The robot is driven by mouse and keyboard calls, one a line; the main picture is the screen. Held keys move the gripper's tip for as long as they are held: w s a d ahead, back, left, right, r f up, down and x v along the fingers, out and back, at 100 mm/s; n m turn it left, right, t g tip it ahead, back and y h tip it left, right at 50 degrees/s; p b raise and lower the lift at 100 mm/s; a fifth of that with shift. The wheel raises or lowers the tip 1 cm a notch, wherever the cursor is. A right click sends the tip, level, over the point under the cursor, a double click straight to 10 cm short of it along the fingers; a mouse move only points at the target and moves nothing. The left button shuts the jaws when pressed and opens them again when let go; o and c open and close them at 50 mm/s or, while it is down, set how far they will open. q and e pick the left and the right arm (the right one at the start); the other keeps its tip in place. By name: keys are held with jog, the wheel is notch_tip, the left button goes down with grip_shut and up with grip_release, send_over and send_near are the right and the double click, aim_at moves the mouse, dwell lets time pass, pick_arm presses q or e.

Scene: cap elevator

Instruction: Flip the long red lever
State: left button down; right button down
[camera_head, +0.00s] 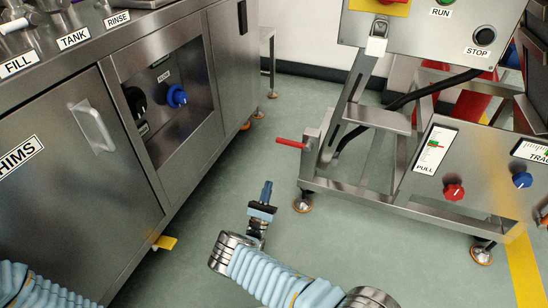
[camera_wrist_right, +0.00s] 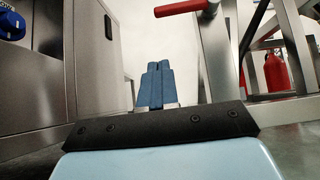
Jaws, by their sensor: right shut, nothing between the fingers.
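The long red lever (camera_head: 291,143) sticks out to the left from the steel frame of the machine on the right in the head view. In the right wrist view the red lever (camera_wrist_right: 181,8) shows at the top, above and to the right of the fingertips. My right gripper (camera_head: 266,190) is shut and empty, below and to the left of the lever, apart from it. Its blue fingers (camera_wrist_right: 155,84) are together in the right wrist view. My left gripper is not in view; a blue sleeved arm part shows at the bottom left of the head view.
A steel cabinet (camera_head: 70,150) with a blue knob (camera_head: 176,96) stands at the left. The machine's panel (camera_head: 470,150) has a red knob (camera_head: 454,192) and a blue knob (camera_head: 522,180). A yellow pedal (camera_head: 165,242) juts out low from the cabinet. Green floor between them is clear.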

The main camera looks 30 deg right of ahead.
aim_at(293, 144)
jog(key=s+a+r+p+x, duration=0.1)
jog(key=r+x, duration=0.1)
jog(key=x, duration=1)
jog(key=shift+r, duration=0.3)
jog(key=shift+r+m+g+h, duration=0.1)
jog(key=shift+m+g+h, duration=0.2)
jog(key=shift+m+g, duration=0.1)
